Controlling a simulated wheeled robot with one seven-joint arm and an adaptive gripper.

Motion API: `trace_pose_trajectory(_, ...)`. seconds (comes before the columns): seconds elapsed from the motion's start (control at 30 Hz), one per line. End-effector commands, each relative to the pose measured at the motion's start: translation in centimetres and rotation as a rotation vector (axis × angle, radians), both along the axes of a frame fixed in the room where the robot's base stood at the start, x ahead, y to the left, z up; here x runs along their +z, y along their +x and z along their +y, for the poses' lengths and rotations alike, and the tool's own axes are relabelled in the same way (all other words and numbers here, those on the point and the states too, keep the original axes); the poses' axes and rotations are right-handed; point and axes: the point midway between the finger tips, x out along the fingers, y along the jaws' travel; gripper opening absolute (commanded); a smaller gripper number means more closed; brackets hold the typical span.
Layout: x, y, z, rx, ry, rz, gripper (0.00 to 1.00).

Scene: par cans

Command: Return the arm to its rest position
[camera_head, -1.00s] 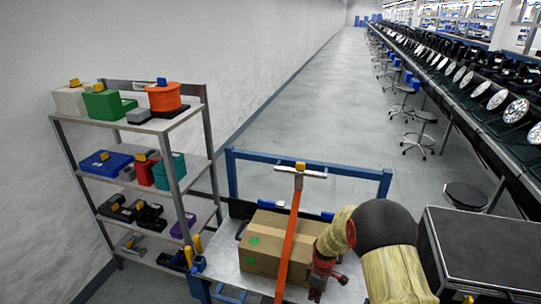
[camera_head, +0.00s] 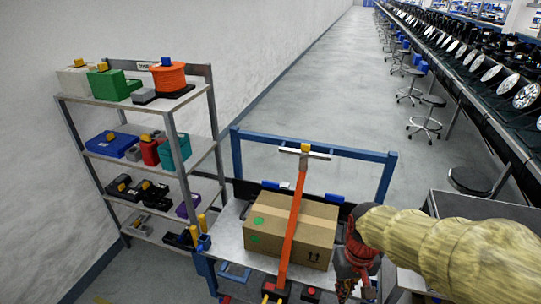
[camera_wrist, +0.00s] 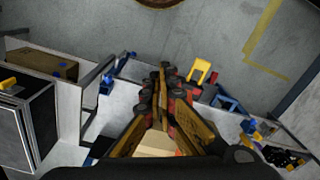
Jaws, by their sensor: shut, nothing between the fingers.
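My arm, in a pale yellow sleeve, reaches in from the right of the head view. My gripper (camera_head: 356,284), dark with red parts, hangs down at its end, just right of a cardboard box (camera_head: 318,226). In the wrist view the fingers of my gripper (camera_wrist: 165,78) are together with nothing between them.
An orange-handled tool (camera_head: 292,220) stands upright in front of the box. A shelf rack (camera_head: 140,108) with several bins and tools stands left against the wall. The aisle floor (camera_head: 310,100) behind the cart is clear.

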Motion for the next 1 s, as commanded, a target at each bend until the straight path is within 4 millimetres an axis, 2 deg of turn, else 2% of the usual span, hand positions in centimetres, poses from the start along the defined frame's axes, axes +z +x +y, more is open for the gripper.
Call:
trace_pose_trajectory(0.03, 1.6, -1.1, -0.1, -0.021, 0.000, -0.035, 0.00)
trace_pose_trajectory(0.1, 3.4, -2.6, -0.1, -0.047, -0.001, -0.078, 0.00)
trace_pose_trajectory(0.3, 7.9, -6.4, -0.3, -0.068, -0.001, -0.220, 0.00)
trace_pose_trajectory(0.43, 10.5, -7.9, -0.3, -0.066, 0.001, -0.329, 0.00)
trace_pose_trajectory(0.6, 13.6, -8.7, -0.3, -0.066, 0.005, -0.442, 0.00)
trace_pose_trajectory(0.73, 14.6, -8.9, -0.3, -0.066, 0.006, -0.475, 0.00)
trace_pose_trajectory(1.0, 14.7, -8.9, -0.3, -0.066, 0.007, -0.479, 0.00)
